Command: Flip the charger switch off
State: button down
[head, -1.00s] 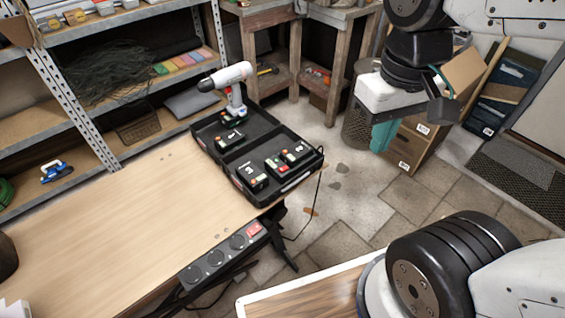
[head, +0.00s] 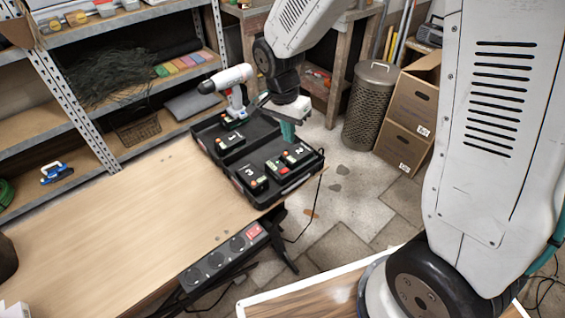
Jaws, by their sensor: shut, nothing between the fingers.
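A dark power strip (head: 225,256) with round sockets is mounted along the front edge of the wooden table. Its red switch (head: 253,230) sits at the strip's upper right end. The switch's exact tilt is too small to tell. My gripper (head: 288,133) hangs above the far right part of the black case, with teal fingertips pointing down. It is shut and empty, apart from the switch, farther back and to its right. The case (head: 227,170) holds several numbered battery units, among them unit 3 (head: 250,177).
A white and black drill (head: 231,82) stands at the case's back. The wooden tabletop (head: 130,215) is mostly bare. A black cable (head: 305,222) hangs off the table's right side. A wire bin (head: 370,105) and cardboard boxes (head: 409,120) stand behind on the floor.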

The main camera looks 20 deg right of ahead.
jog(key=shift+w+a+r+m+t, duration=0.15)
jog(key=shift+w+m+t, duration=0.1)
jog(key=shift+w+m, duration=0.4)
jog(key=shift+w+a+r+m+t, duration=0.15)
jog(key=shift+w+m+t, duration=0.15)
jog(key=shift+m, duration=0.55)
jog(key=shift+d, duration=0.1)
send_over(283, 171)
jog(key=d, duration=0.2)
jog(key=f, duration=1)
jog(key=shift+w+a+f, duration=0.1)
jog(key=shift+w+a, duration=0.15)
jog(key=shift+w, duration=0.1)
jog(key=shift+s+a+f, duration=0.15)
jog(key=shift+a+f, duration=0.15)
jog(key=shift+f, duration=0.25)
jog(key=shift+s+a+f, duration=0.1)
jog(key=shift+a+f, duration=0.15)
jog(key=shift+f, duration=0.25)
jog(key=shift+a+f, duration=0.3)
jog(key=shift+f, duration=0.35)
jog(key=shift+s, duration=0.1)
